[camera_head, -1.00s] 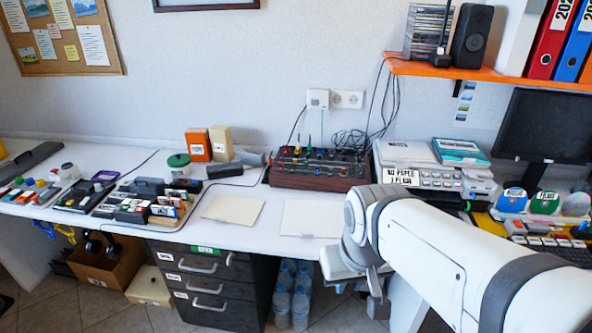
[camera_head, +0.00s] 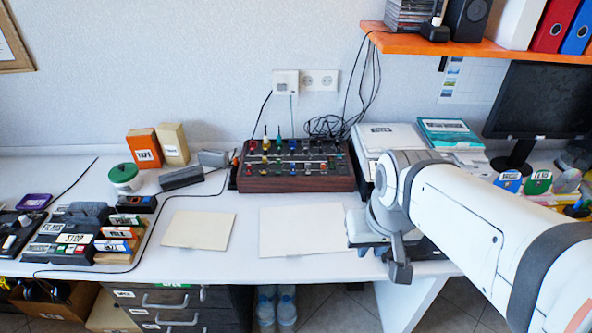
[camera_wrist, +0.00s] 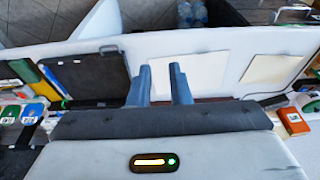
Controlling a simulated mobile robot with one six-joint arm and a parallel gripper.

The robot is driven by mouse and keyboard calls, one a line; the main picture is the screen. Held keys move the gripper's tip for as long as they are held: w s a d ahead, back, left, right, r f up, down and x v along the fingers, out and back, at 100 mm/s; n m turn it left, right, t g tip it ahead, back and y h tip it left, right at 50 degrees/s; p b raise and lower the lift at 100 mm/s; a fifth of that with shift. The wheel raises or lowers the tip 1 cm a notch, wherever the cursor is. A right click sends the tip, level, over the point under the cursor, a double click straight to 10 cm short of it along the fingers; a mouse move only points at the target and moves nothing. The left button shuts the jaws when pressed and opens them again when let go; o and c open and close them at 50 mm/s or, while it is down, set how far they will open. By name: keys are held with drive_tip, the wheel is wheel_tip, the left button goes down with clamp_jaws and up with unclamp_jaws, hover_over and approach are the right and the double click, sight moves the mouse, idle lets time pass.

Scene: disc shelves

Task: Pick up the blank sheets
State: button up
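Two flat blank sheets lie side by side near the front of the white desk. The cream sheet (camera_head: 198,230) is on the left and the whiter sheet (camera_head: 300,230) on the right. The wrist view also shows the whiter sheet (camera_wrist: 208,72) and, farther right, the cream sheet (camera_wrist: 273,69). My gripper (camera_head: 400,268) is at the desk's front, to the right of the whiter sheet in the head view. In the wrist view its two fingers (camera_wrist: 160,70) are apart with nothing between them, beside the whiter sheet's edge.
A wooden control box (camera_head: 295,178) with knobs stands behind the sheets. A dark device with labelled blocks (camera_head: 75,240) is at the left, and a cable (camera_head: 150,225) runs left of the cream sheet. A printer (camera_head: 385,138) and monitor (camera_head: 540,98) are at the right.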

drive_tip(key=w+a+f+m+y+b, duration=0.3)
drive_tip(key=w+a+f+m, duration=0.1)
drive_tip(key=w+f+m, duration=0.25)
drive_tip(key=m+y+b, duration=0.2)
drive_tip(key=m+b, duration=0.2)
drive_tip(key=m, duration=0.6)
approach(294, 254)
drive_tip(key=f, duration=0.1)
drive_tip(key=b+x, duration=0.2)
drive_tip(key=x, duration=0.5)
drive_tip(key=shift+w+a+r, duration=0.1)
drive_tip(key=shift+w, duration=0.1)
drive_tip(key=shift+w+a+f, duration=0.15)
drive_tip(key=shift+a+f, duration=0.1)
drive_tip(key=shift+f, duration=0.2)
drive_tip(key=shift+c, duration=0.4)
clamp_jaws()
